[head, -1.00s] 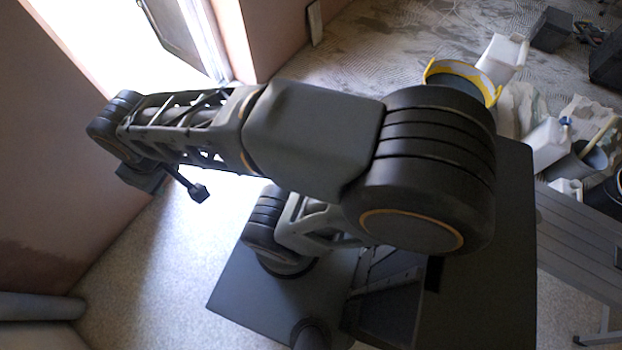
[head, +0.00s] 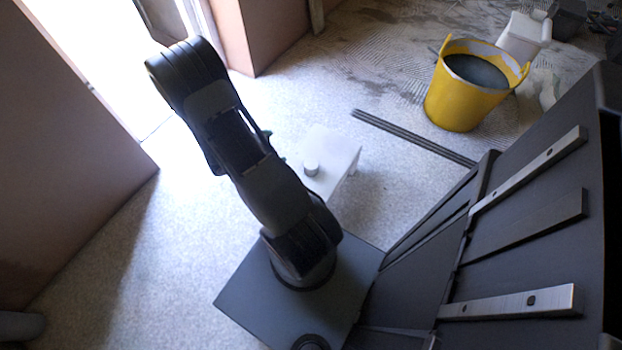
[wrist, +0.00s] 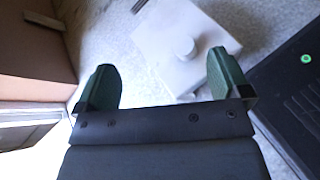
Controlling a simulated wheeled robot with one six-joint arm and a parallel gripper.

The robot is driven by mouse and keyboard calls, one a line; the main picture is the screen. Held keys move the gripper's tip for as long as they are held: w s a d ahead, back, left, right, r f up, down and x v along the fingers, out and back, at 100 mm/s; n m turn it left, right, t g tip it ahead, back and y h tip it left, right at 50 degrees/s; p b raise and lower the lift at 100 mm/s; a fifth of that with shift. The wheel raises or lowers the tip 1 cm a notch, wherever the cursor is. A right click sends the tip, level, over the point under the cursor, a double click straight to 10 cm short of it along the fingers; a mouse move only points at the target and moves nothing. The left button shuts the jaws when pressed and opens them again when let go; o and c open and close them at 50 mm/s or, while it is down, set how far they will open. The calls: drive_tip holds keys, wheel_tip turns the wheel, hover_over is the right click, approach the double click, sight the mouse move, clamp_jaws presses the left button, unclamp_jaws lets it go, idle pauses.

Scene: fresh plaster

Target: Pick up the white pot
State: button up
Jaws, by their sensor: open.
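The white pot (head: 311,169) is a small, short cylinder standing upright on a low white table (head: 338,150). In the wrist view the pot (wrist: 184,47) shows on the pale tabletop (wrist: 165,32), beyond the fingers and nearer the right one. My gripper (wrist: 163,72) is open, with two green fingers wide apart and nothing between them. It is apart from the pot. In the head view my arm hides most of the gripper; only small green bits show beside the arm, left of the pot.
A yellow tub (head: 455,103) with grey contents stands at the upper right, with a white container (head: 523,37) behind it. A long dark strip (head: 412,137) lies on the floor between tub and table. A wall stands at left; the pale floor before it is clear.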

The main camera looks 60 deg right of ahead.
sight(307, 167)
drive_tip(key=s+d+f+n+t+h+b, duration=0.1)
drive_tip(key=d+f+n+b, duration=0.15)
drive_tip(key=f, duration=0.75)
drive_tip(key=s+d+f+n+t+h+b, duration=0.15)
drive_tip(key=f+n+b, duration=0.25)
drive_tip(key=f, duration=0.7)
drive_tip(key=shift+y, duration=0.45)
drive_tip(key=x, duration=0.2)
drive_tip(key=b+x, duration=0.1)
drive_tip(key=x, duration=0.3)
drive_tip(key=shift+s+a+f+b, duration=0.2)
drive_tip(key=shift+s+f+b, duration=0.1)
drive_tip(key=shift+b, duration=0.1)
drive_tip(key=b+x, duration=0.2)
drive_tip(key=x, duration=0.3)
drive_tip(key=shift+s+d+b, duration=0.15)
drive_tip(key=shift+d+b, duration=0.1)
drive_tip(key=shift+b, duration=0.05)
drive_tip(key=shift+d+f, duration=0.15)
drive_tip(key=shift+d, duration=0.3)
drive_tip(key=c, duration=1.1)
